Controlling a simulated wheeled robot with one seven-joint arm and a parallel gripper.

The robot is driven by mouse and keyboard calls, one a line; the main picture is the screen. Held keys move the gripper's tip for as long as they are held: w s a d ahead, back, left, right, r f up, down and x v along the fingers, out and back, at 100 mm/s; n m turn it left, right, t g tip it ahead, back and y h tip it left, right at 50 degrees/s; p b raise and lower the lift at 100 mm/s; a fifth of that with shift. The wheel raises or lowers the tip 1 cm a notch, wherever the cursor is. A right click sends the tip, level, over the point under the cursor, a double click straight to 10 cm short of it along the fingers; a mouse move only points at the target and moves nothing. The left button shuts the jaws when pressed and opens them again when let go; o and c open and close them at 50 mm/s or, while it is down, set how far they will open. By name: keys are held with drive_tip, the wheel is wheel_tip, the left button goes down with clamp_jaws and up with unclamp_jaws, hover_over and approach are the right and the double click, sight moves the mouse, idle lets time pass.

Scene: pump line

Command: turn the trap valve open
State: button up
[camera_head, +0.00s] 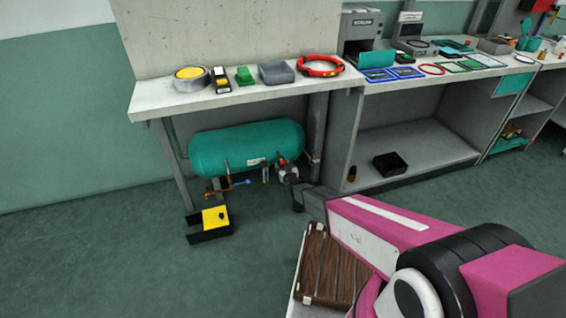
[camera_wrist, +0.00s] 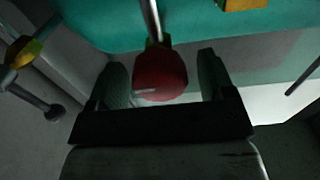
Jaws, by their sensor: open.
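A teal tank (camera_head: 245,147) lies under the left bench, with small pipes and valve fittings below it. In the wrist view the tank (camera_wrist: 100,22) fills the top. A rounded red knob (camera_wrist: 160,76) on a thin metal stem shows between my fingers; it looks like a valve handle, but no label marks it as the trap valve. My gripper (camera_wrist: 163,78) is open, one finger on each side of the knob, with visible gaps.
A pipe with a yellow fitting (camera_wrist: 24,52) and a dark end is at left in the wrist view. An orange pipe with a blue end (camera_head: 240,183) is under the tank. A yellow and black block (camera_head: 213,218) stands on the floor. The bench top (camera_head: 150,97) is above; a bench leg (camera_head: 316,135) is close.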

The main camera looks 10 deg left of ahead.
drive_tip(key=shift+w, duration=0.1)
drive_tip(key=c, duration=0.9)
